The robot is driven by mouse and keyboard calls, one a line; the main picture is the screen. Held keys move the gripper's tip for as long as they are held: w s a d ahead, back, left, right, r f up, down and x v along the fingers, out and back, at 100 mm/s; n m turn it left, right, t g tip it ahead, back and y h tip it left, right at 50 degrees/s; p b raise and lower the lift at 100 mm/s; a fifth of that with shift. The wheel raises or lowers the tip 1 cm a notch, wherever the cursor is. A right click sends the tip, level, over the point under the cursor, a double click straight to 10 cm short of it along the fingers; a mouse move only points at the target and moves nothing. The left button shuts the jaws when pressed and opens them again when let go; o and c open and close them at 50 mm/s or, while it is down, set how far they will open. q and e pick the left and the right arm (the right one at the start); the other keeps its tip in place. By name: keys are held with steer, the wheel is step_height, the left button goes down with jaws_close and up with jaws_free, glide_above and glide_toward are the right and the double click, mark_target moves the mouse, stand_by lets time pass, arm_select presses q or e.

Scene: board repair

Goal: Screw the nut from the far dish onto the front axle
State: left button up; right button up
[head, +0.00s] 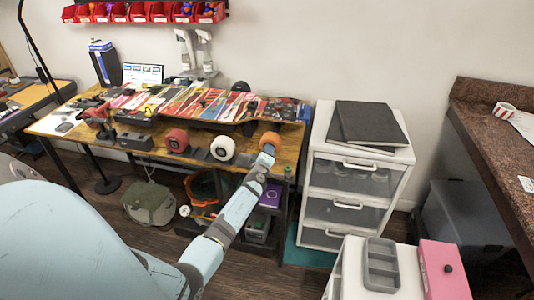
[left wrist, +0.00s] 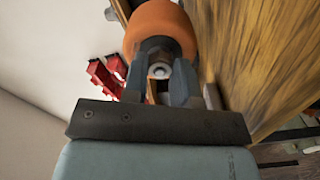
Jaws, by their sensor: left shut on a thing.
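My left gripper (head: 267,151) reaches up to the orange wheel (head: 270,138) at the right end of the workbench. In the left wrist view the same orange wheel (left wrist: 160,27) is just beyond my fingertips, with a dark centre. The left gripper (left wrist: 159,80) has its two grey fingers close around a small round silver piece (left wrist: 159,72), which looks like the nut at the axle end. I cannot tell how far it sits on the thread. A white wheel (head: 223,148) and a red wheel (head: 176,140) stand further left. I cannot make out the dishes. My right gripper is not in view.
The wooden workbench (head: 62,122) carries colourful boards (head: 205,103) and a red drill (head: 97,118). A white drawer unit (head: 318,150) stands right of it. A grey compartment tray (head: 381,265) and a pink box (head: 440,285) are at front right. Floor between is partly free.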

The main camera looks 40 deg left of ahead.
arm_select(q)
steer(key=m, duration=0.3)
steer(key=shift+f+m, duration=0.1)
steer(key=shift+m, duration=0.2)
steer(key=o, duration=0.9)
steer(key=shift+c, duration=1.2)
steer(key=n, duration=0.5)
steer(key=shift+n, duration=0.4)
